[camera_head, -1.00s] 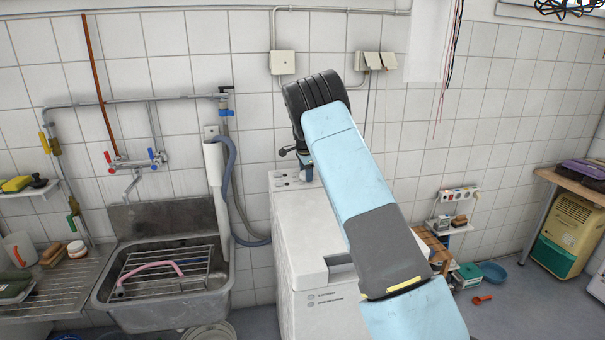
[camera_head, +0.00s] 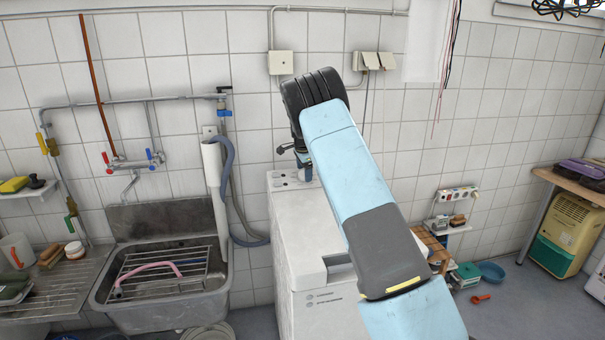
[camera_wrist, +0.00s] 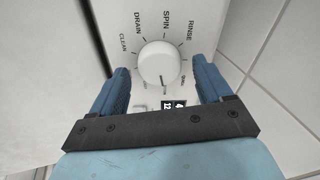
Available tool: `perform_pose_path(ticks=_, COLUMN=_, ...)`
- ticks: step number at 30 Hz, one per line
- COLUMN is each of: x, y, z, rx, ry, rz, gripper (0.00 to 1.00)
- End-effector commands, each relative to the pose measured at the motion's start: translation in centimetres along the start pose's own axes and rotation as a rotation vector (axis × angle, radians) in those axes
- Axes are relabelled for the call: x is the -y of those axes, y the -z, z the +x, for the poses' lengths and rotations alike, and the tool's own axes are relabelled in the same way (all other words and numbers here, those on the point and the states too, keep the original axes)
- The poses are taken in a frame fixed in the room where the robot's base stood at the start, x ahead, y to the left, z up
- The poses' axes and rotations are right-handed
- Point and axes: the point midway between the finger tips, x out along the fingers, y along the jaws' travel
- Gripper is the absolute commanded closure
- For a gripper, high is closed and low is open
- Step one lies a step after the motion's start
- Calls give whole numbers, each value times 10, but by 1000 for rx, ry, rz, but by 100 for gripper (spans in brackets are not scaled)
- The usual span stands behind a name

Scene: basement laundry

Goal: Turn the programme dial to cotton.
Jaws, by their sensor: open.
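The white round programme dial (camera_wrist: 159,63) is in the wrist view, on a pale panel with printed words. CLEAN, DRAIN, SPIN and RINSE are readable around its upper side; the labels nearer my gripper are small or partly hidden. A dark mark on the dial points down towards my palm. My gripper (camera_wrist: 160,66) is open, with one blue finger on each side of the dial and a visible gap at both sides. The white washing machine (camera_head: 308,235) stands in the head view, with its control panel at the back of the top. My arm hides the dial there.
A metal sink (camera_head: 165,300) with a rack stands left of the machine. A grey hose (camera_head: 228,190) hangs between them. A tiled wall (camera_head: 340,30) is close behind the machine.

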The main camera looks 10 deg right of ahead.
Motion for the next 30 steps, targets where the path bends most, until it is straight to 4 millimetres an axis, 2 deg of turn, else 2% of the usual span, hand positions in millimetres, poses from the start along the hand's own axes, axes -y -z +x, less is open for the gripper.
perform_pose_path(ticks=12, x=1, y=0, z=-80, rx=0, ry=4, rz=0, gripper=22)
perform_pose_path(ticks=18, x=1, y=0, z=-110, rx=0, ry=2, rz=-1, gripper=22)
perform_pose_path(ticks=24, x=0, y=-1, z=-123, rx=0, ry=1, rz=0, gripper=22)
perform_pose_path(ticks=30, x=0, y=0, z=-125, rx=0, ry=1, rz=0, gripper=22)
